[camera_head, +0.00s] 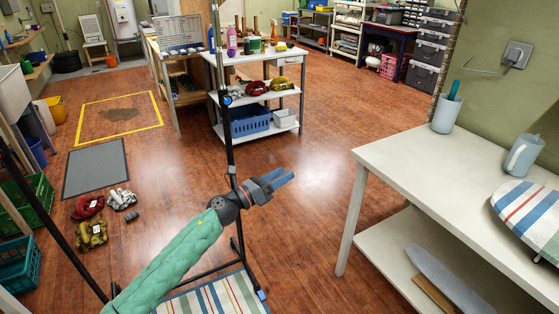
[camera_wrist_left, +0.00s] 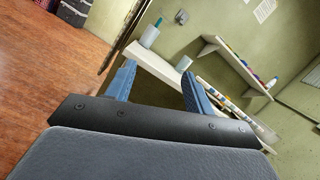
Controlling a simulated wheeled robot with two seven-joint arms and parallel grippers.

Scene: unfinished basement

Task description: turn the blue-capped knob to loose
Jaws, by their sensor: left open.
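A small blue-capped knob (camera_head: 226,100) sits on a black upright pole (camera_head: 229,150) in the head view. My left gripper (camera_head: 279,181) is well below the knob and a little right of the pole, apart from the knob. Its blue fingers are parted and nothing shows between them. The open fingers also show in the left wrist view (camera_wrist_left: 157,88), facing the white table and wall; the knob is not seen there. Which way the knob is turned cannot be told. My right gripper is not in view.
A white table (camera_head: 400,152) stands at right with a mug (camera_head: 523,155), a cup (camera_head: 444,115) and a striped board (camera_head: 530,215). A striped cloth (camera_head: 205,298) lies below my arm. A shelf cart (camera_head: 262,95) stands behind the pole.

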